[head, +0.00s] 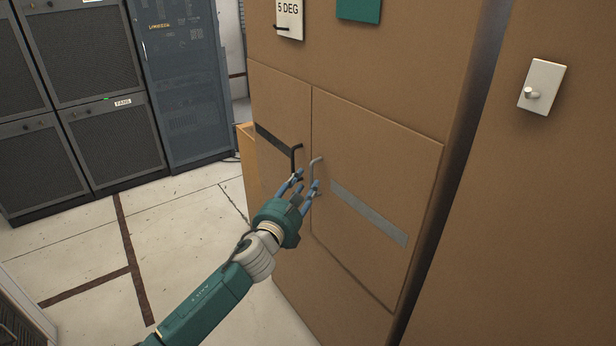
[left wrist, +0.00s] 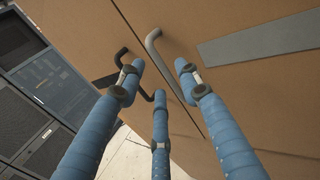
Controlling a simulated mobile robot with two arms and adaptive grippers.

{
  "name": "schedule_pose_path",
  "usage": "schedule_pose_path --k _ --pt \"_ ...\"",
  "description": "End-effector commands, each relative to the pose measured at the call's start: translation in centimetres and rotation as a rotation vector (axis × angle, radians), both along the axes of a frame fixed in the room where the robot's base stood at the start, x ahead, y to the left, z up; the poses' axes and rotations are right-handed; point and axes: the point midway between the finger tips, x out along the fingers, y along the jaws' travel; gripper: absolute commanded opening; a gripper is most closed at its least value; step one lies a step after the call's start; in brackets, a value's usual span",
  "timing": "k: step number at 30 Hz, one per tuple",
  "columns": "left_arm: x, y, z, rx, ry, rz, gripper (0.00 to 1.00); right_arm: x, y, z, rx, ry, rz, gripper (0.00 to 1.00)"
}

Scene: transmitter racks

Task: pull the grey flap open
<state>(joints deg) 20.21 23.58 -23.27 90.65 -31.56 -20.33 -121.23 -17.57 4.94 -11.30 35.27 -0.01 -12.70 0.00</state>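The grey flap (head: 375,165) is a brown panel with a grey stripe (head: 370,214), closed flush in the cabinet front. Its grey bar handle (head: 314,170) is at its left edge; the handle also shows in the left wrist view (left wrist: 155,46). My left gripper (head: 305,183) has blue fingers, spread apart, close in front of the grey handle's lower part. In the left wrist view the fingertips (left wrist: 160,72) are on both sides of the handle's line, with no clear grip on it. Whether they touch it I cannot tell. My right gripper is out of view.
Left of it is a flap with a black stripe (head: 270,137) and black handle (head: 295,160), very near my fingers. A white plate with a knob (head: 541,87) is at right. Dark racks (head: 105,120) stand at left. The floor (head: 70,250) between is clear.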

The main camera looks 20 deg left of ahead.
Motion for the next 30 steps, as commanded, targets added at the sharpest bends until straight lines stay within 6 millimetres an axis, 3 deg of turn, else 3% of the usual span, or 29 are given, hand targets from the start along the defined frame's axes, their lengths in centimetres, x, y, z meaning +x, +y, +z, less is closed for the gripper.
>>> schedule_pose_path --k 3,9,19,20,25,30 --pt "2.0 -0.2 0.0 -0.003 0.000 0.001 0.35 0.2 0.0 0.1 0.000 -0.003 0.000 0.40" --pt "3.7 -0.3 0.0 -0.002 0.000 0.001 0.35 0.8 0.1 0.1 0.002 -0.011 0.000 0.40" --pt "4.0 -0.3 -0.1 -0.002 0.001 0.000 0.35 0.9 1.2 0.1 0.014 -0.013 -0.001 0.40" --pt "4.0 -0.3 -0.1 -0.002 0.001 0.000 0.33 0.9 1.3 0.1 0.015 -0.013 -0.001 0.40" --pt "4.0 -0.3 -0.1 -0.002 0.001 0.000 0.00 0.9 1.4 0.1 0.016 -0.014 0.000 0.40" --pt "4.0 -0.3 -0.1 -0.002 0.001 0.000 0.00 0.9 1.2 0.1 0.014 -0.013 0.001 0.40"
